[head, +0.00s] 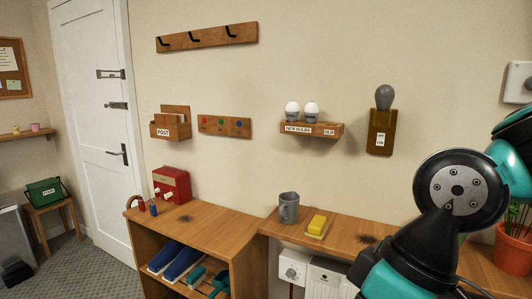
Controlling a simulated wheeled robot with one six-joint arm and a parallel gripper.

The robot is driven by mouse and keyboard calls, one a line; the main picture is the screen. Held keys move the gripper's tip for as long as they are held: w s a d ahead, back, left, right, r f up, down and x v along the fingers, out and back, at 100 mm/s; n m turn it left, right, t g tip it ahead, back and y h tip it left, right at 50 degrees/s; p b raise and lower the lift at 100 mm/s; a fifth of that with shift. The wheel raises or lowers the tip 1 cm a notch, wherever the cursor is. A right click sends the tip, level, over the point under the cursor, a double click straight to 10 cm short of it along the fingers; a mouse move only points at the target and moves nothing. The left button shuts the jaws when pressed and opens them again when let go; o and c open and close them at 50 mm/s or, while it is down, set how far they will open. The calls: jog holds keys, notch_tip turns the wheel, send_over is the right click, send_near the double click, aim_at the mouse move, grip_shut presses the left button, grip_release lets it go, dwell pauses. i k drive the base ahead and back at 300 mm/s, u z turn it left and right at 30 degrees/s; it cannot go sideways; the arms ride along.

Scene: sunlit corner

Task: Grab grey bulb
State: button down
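The grey bulb (384,97) stands upright in the top of a brown wooden wall fixture (382,133). The fixture has a small white OFF/ON label on its front. Two white bulbs, one on the left (292,111) and one on the right (311,112), stand on a small wooden wall shelf (322,132) to the left. The shelf is labelled NEW BULBS and OLD, and no bulb shows at the OLD end. My teal and black arm fills the lower right, right of and below the fixture. My gripper is out of the picture.
Below the fixture, a wooden worktop (345,233) holds a grey mug (289,208) and a yellow block on a small dish (317,226). A red box (172,185) stands on the left cabinet. A potted plant (513,247) is at the right, partly behind my arm. The wall around the fixture is clear.

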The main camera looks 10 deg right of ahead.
aim_at(385, 95)
jog(key=u, duration=0.55)
jog(key=i, duration=1.3)
jog(key=z, duration=0.7)
